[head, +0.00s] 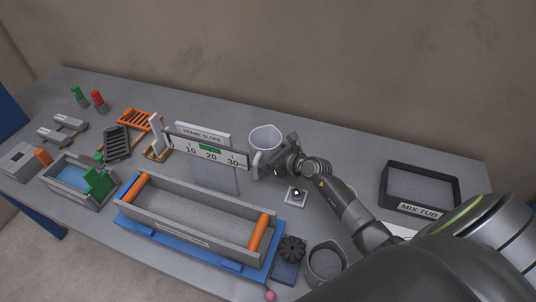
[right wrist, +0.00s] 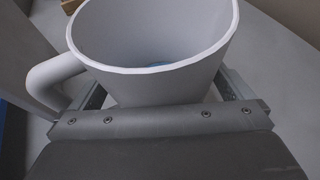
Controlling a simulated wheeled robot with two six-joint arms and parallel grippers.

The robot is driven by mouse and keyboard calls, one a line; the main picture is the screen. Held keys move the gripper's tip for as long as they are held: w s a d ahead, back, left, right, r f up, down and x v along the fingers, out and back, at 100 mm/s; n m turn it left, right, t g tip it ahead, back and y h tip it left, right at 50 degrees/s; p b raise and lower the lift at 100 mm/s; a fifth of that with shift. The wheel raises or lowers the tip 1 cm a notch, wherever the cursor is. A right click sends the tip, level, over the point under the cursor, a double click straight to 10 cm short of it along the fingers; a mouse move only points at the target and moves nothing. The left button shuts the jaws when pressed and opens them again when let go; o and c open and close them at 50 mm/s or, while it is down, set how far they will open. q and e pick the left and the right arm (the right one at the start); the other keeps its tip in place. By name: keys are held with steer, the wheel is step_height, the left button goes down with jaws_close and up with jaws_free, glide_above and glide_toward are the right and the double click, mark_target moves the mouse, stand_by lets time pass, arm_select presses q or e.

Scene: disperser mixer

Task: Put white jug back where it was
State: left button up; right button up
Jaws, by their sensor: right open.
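The white jug (head: 264,139) stands upright on the table behind the frame slope sign, at its right end. It also fills the upper middle of the right wrist view (right wrist: 150,85), with its handle to the left and a bit of blue visible inside. My right gripper (head: 277,157) is at the jug's near right side. In the right wrist view its open fingers (right wrist: 165,95) reach along both sides of the jug. Whether they touch it I cannot tell. My left gripper is not in view.
The frame slope sign (head: 207,151) stands close left of the jug. A long grey trough (head: 190,213) with orange rollers lies in front. A black mix tub (head: 420,190) is at the right and a grey cup (head: 326,263) is at the front. The table behind the jug is clear.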

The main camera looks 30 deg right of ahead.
steer(key=shift+r, duration=0.15)
steer(key=v, duration=1.2)
